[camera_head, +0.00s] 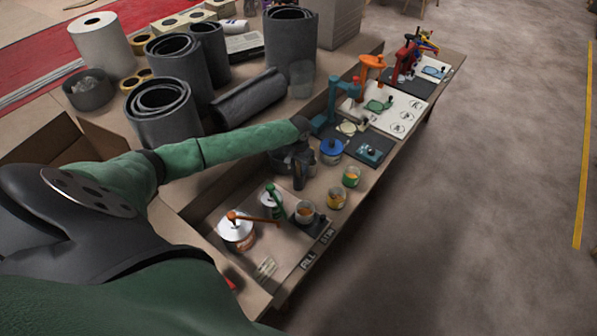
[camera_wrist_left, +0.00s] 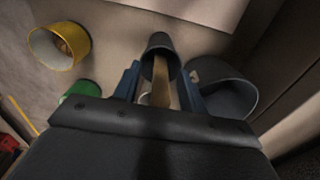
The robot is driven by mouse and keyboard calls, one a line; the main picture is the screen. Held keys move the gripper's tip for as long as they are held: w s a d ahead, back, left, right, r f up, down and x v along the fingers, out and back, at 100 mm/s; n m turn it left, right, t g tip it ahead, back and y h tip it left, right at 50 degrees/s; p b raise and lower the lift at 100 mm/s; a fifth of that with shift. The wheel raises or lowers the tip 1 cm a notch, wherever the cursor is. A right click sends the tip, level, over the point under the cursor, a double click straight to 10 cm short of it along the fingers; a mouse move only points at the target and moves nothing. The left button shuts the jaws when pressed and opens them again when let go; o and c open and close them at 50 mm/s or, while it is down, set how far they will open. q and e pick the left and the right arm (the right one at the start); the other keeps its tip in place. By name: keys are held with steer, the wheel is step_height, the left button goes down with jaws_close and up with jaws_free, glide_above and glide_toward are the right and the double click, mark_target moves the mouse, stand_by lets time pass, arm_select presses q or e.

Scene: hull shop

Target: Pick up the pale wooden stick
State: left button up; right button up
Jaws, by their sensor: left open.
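The pale wooden stick (camera_wrist_left: 161,88) shows in the left wrist view. It stands between the two blue fingers of my left gripper (camera_wrist_left: 160,74), with a dark cup (camera_wrist_left: 161,42) just beyond it. The fingers are apart, one on each side of the stick, and I cannot tell whether either touches it. In the head view my left gripper (camera_head: 298,170) points down over the bench, beside the blue-lidded can. The stick cannot be made out there. My right gripper is not in view.
A wider dark cup (camera_wrist_left: 226,88), a yellow cup (camera_wrist_left: 60,47) and a green cup (camera_wrist_left: 82,90) stand close by. In the head view a blue-lidded can (camera_head: 331,152) and a blue press (camera_head: 335,108) lie beyond. Dark rolls (camera_head: 160,112) crowd the left.

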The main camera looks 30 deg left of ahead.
arm_select(q)
steer(key=shift+f, duration=0.1)
jaws_close()
